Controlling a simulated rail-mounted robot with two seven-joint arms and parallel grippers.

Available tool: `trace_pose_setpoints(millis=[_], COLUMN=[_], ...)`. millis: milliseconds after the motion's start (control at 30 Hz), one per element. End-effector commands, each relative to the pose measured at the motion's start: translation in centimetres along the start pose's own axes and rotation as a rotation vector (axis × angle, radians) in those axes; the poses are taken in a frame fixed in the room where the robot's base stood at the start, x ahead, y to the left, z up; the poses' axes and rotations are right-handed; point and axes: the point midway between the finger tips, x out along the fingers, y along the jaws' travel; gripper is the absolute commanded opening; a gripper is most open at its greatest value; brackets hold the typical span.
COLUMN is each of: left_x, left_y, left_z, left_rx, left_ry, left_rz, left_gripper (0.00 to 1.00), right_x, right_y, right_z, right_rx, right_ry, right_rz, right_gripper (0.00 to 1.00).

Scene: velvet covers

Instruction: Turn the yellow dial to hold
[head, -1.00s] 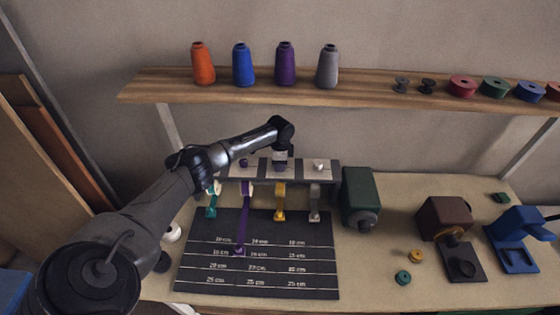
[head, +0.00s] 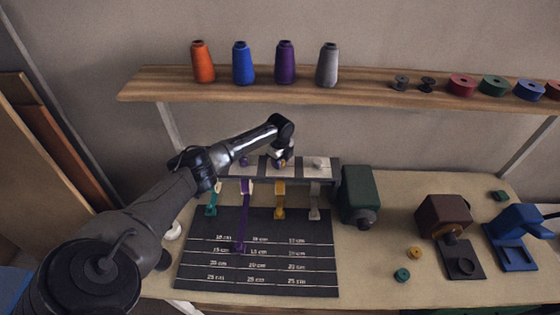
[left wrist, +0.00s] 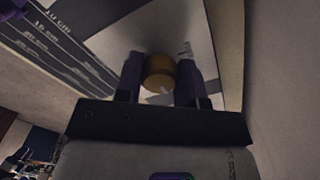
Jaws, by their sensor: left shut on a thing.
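The yellow dial (left wrist: 159,73) sits on the pale panel of the rack (head: 262,169) at the back of the bench. My left gripper (head: 282,162) reaches over the rack from the left. In the left wrist view its two dark fingers (left wrist: 159,82) stand on either side of the yellow dial and are shut on it. A small pale mark shows on the dial's near edge. In the head view my gripper hides most of the dial. Whether it points at hold cannot be read. My right gripper is not in view.
A purple dial (head: 243,161) and a grey-white dial (head: 318,163) flank the gripper. Teal, purple, yellow (head: 280,197) and grey strips hang from the rack over a black measuring mat (head: 209,276). A green box (head: 359,190) stands right. A shelf (head: 370,83) with spools runs above.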

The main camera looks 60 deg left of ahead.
Motion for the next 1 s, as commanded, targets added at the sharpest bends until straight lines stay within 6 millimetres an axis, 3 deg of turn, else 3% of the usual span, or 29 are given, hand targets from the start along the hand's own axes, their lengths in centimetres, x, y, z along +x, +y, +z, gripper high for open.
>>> trace_pose_setpoints(millis=[533,567,600,833,1000], left_x=[-0.24,-0.25,-0.25,-0.14,-0.09], left_y=[-0.08,-0.08,-0.09,-0.05,-0.03], left_z=[-0.14,-0.14,-0.15,-0.07,-0.05], left_rx=[0.024,0.024,0.024,0.023,0.022], left_ry=[0.004,0.004,0.004,0.002,0.001], left_rz=[-0.001,-0.001,-0.002,-0.001,0.0], left_gripper=[0.12,0.37,0.41,0.61,0.61], right_x=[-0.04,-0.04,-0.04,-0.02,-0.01], right_y=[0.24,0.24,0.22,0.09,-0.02], right_z=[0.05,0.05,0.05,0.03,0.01], right_rx=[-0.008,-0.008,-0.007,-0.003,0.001], right_ry=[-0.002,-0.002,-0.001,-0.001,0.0], right_rz=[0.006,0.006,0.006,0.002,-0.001], right_gripper=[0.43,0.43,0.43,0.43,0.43])
